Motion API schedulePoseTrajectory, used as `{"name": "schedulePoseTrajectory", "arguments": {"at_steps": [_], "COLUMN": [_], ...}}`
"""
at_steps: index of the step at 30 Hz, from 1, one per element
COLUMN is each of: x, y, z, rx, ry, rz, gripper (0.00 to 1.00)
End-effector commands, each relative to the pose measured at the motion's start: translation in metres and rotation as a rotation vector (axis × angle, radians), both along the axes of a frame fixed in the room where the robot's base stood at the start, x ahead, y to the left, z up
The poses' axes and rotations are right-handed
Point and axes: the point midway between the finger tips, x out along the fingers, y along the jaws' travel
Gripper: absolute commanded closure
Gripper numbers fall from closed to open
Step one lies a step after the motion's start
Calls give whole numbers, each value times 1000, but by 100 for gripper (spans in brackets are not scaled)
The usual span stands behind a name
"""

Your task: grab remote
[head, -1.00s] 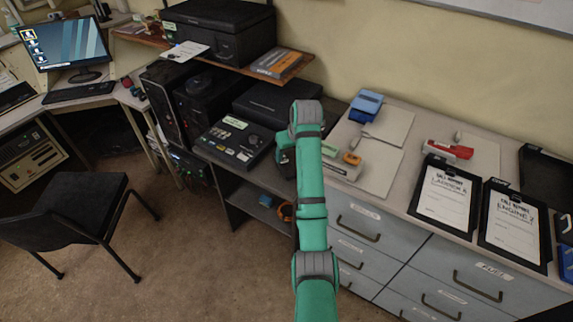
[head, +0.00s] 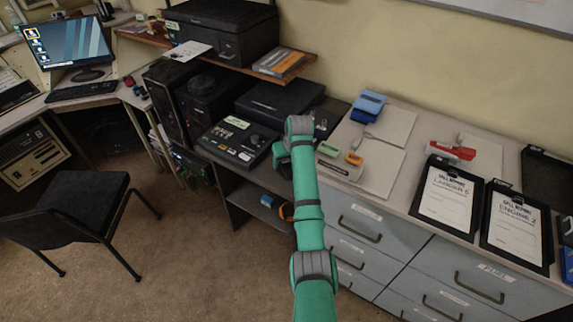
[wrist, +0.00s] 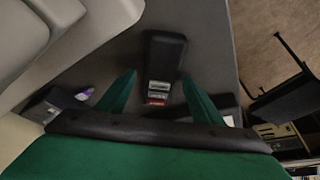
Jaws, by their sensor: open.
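A dark, elongated handset that looks like the remote (wrist: 164,62) lies on a dark grey surface in the wrist view, with pale and red markings at its near end. My gripper (wrist: 160,75) is open, its two green fingers to the left and right of the handset's near end. I see no grip on it, and I cannot tell how far above it the fingers are. In the head view my arm hides the fingertips and the handset.
A light grey body (wrist: 75,30) stands close at left in the wrist view. In the head view, a control panel (head: 238,146) lies left of my arm, the drawer cabinet (head: 368,222) stands right, and a chair (head: 80,208) stands on open floor.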

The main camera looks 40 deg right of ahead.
Motion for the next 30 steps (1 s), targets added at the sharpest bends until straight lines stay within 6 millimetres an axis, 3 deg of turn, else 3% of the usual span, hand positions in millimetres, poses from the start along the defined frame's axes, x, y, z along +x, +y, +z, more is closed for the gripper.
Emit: {"name": "schedulePoseTrajectory", "arguments": {"at_steps": [1,6,20,26,30], "x": [0,0,1,1,-14], "y": [0,0,0,0,12], "z": [0,0,9,34,53], "rx": [0,0,-1,-3,-2], "ry": [0,0,-2,-4,-4], "rz": [0,0,0,1,1], "gripper": [46,86,86,86,86]}}
